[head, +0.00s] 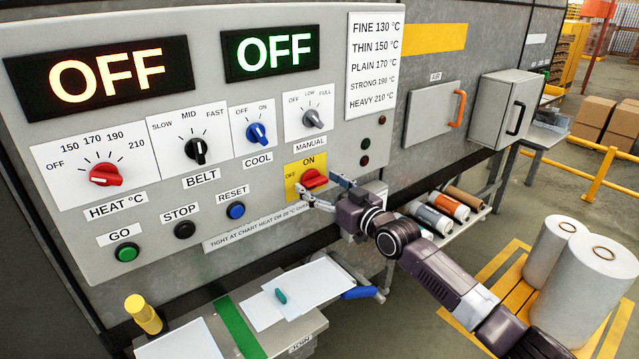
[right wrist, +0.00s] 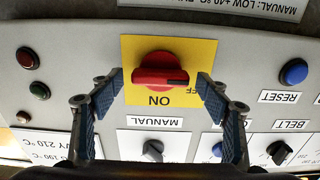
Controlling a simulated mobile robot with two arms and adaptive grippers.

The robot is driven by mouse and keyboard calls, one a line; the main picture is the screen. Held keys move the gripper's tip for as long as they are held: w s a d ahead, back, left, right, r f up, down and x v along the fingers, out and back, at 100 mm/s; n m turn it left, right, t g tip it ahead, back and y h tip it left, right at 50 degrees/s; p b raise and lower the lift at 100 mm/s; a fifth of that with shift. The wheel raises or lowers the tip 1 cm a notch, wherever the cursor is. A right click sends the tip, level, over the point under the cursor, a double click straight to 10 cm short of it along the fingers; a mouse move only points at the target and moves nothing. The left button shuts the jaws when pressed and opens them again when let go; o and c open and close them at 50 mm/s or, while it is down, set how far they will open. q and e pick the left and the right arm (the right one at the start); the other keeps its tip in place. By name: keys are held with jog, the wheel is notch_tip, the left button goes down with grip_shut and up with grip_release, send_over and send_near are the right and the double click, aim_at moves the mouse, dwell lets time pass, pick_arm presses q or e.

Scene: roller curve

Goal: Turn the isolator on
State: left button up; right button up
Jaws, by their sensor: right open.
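The isolator is a red rotary knob (head: 314,178) on a yellow plate (head: 292,190) marked OFF at the left and ON at the top, low on the grey control panel. In the right wrist view the panel is upside down, and the knob (right wrist: 160,78) lies with its dark pointer mark toward OFF. My right gripper (head: 323,187) is open in front of the knob. In the right wrist view its two blue-padded fingers (right wrist: 161,82) stand on either side of the knob, with gaps visible. My left gripper is not in view.
Two displays (head: 101,77) (head: 278,50) read OFF. A grey manual knob (head: 313,118) and a blue cool knob (head: 257,133) sit above the isolator; a blue reset button (head: 236,211) is to its left. A table (head: 315,324) and a shelf of rolls (head: 447,205) stand below.

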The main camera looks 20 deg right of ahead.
jog(key=c, duration=1.2)
jog(key=shift+o, duration=0.2)
